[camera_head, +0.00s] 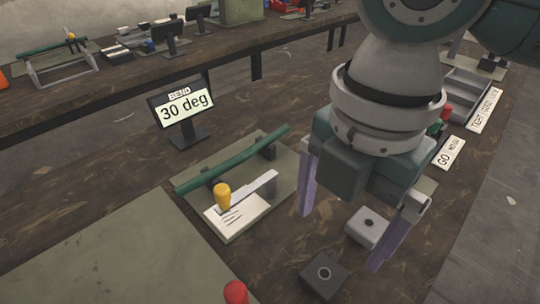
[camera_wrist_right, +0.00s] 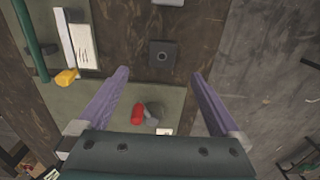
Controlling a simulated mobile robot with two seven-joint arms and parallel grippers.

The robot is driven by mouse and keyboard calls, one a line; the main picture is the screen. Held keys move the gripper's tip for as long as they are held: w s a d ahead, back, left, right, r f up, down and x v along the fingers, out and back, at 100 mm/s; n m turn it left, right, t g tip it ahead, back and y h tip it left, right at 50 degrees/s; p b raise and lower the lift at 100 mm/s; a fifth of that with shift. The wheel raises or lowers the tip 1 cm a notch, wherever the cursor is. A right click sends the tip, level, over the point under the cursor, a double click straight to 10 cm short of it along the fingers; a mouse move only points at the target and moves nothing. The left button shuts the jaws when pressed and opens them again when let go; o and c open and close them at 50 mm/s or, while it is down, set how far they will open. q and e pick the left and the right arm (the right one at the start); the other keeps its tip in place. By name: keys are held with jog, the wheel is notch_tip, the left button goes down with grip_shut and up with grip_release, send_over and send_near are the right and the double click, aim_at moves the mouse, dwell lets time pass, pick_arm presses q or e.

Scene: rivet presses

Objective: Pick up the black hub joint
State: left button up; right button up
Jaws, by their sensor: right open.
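The black hub joint (camera_head: 325,275) is a dark square block with a round hole in its top. It sits on the brown table near the bottom of the head view. It also shows in the right wrist view (camera_wrist_right: 162,54), just beyond the fingertips and between their lines. My right gripper (camera_head: 340,238) is open and empty, with its two purple fingers spread and pointing down above the table. My left gripper is not in view.
A light grey block (camera_head: 368,228) with a hole stands close behind the hub joint. A green-bar fixture with a yellow knob (camera_head: 222,194) is to the left. A red knob (camera_head: 235,292) is at the bottom. A "30 deg" display (camera_head: 187,107) stands behind.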

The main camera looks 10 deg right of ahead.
aim_at(326, 270)
jog(key=shift+w+f, duration=0.2)
jog(key=shift+f, duration=0.45)
jog(key=f, duration=0.3)
jog(key=shift+s+d+f, duration=0.15)
jog(key=shift+s+d, duration=0.05)
jog(key=f, duration=0.3)
jog(key=f+b, duration=0.1)
jog(key=f, duration=0.1)
jog(key=shift+s+a+f, duration=0.25)
jog(key=shift+f, duration=0.1)
jog(key=shift+c, duration=0.4)
jog(key=c, duration=1.4)
